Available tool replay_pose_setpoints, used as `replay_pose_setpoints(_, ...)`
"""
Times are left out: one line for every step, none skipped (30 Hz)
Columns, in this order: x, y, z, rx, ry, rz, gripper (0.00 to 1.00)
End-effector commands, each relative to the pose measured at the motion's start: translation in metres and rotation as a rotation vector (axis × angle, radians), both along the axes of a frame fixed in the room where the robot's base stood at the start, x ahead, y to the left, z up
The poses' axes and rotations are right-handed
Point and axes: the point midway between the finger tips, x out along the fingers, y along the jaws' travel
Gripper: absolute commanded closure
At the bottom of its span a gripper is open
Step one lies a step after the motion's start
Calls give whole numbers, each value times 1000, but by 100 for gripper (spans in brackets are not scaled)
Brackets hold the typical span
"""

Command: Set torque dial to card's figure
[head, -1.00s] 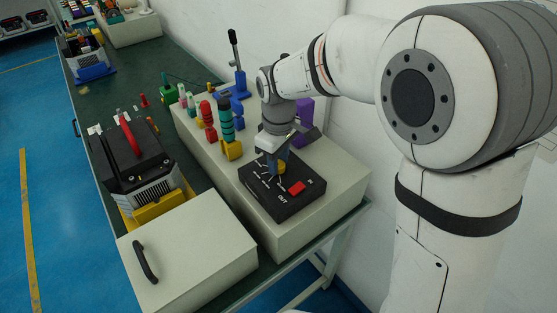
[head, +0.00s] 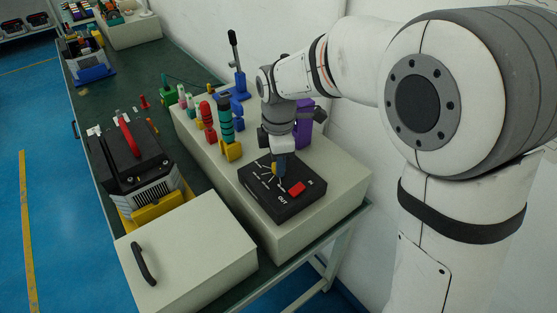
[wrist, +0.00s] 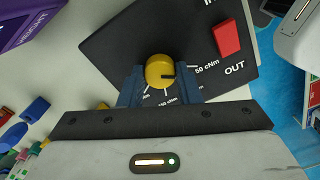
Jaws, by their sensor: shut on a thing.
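The torque dial is a yellow round knob (wrist: 158,66) with a black pointer line, on a black box (wrist: 125,45). In the wrist view the pointer points right, towards a mark whose label reads "50 cNm" as far as it shows. Other scale labels are partly hidden by my fingers. My gripper (wrist: 160,84) has its two blue fingers on either side of the knob and is shut on it. In the head view my gripper (head: 279,170) comes down from above onto the box (head: 287,206), hiding most of the knob. I cannot make out a card with a figure.
A red button (wrist: 227,39) sits on the box near "OUT". Red and teal-and-yellow tools (head: 227,118) stand left of my gripper, with a purple holder (head: 304,122) behind it. A handled beige case (head: 190,245) lies in front.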

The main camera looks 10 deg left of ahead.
Motion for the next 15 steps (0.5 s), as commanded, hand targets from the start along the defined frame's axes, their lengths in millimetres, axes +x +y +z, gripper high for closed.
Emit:
replay_pose_setpoints(0,0,0,1,-2,17,92)
replay_pose_setpoints(0,0,0,1,-2,25,92)
replay_pose_setpoints(0,0,0,1,-2,35,92)
replay_pose_setpoints(0,0,0,1,-2,42,92)
replay_pose_setpoints(0,0,0,1,-2,48,92)
replay_pose_setpoints(0,0,0,1,-2,53,92)
replay_pose_setpoints(0,0,1,1,-2,57,92)
replay_pose_setpoints(0,0,0,1,-2,60,92)
replay_pose_setpoints(0,0,1,1,-2,63,92)
replay_pose_setpoints(0,0,1,1,-2,64,92)
replay_pose_setpoints(0,0,1,1,-2,65,92)
replay_pose_setpoints(0,0,1,1,-2,66,92)
replay_pose_setpoints(0,0,1,1,-2,67,92)
replay_pose_setpoints(0,0,1,1,-2,67,92)
replay_pose_setpoints(0,0,1,1,-2,67,92)
